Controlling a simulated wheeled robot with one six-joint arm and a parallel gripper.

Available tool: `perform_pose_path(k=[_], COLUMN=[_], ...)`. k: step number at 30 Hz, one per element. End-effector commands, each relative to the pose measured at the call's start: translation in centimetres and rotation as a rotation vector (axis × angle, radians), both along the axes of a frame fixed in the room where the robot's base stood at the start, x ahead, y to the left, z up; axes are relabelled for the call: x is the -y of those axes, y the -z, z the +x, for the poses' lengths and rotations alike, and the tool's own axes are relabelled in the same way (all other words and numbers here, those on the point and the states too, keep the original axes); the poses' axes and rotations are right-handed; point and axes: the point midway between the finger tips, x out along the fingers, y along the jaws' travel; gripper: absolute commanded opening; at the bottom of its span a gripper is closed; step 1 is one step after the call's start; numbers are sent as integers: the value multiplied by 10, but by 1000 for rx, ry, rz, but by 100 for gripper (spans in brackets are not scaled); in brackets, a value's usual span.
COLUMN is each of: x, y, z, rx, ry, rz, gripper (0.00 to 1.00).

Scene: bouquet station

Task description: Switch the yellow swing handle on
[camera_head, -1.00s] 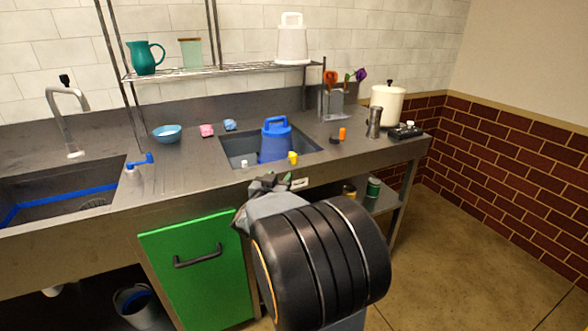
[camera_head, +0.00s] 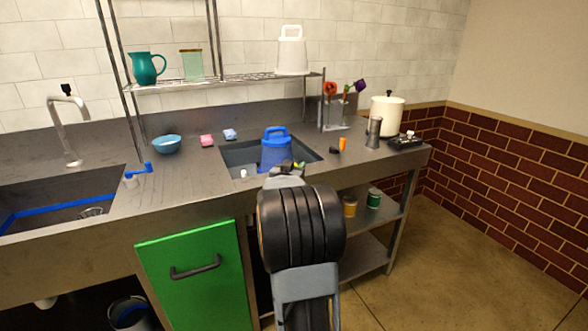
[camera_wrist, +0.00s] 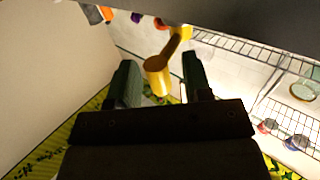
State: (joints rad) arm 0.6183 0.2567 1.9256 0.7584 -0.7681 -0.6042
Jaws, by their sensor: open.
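In the head view my gripper (camera_head: 287,169) is at the counter's front edge, by the basin.
A blue lidded container (camera_head: 276,152) stands in the basin just behind my gripper. A blue lever (camera_head: 139,168) is by the left sink. An orange item (camera_head: 342,144), a metal pot (camera_head: 373,133) and a black device (camera_head: 405,143) are to the right. A green cabinet door (camera_head: 195,270) is below.

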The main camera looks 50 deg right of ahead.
Motion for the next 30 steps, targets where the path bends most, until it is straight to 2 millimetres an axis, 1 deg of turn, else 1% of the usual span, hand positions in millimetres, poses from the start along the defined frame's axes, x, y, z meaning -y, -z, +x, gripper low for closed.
perform_pose_path(k=[8, 11, 21, 25, 30], x=[1, 1, 1, 3, 7], y=[0, 0, 0, 2, 3], z=[0, 0, 0, -2, -4], rx=[0, 0, 0, 3, 6], ry=[0, 0, 2, -6, -71], rz=[0, 0, 0, -2, -3], gripper=[45, 38, 6, 5, 4])
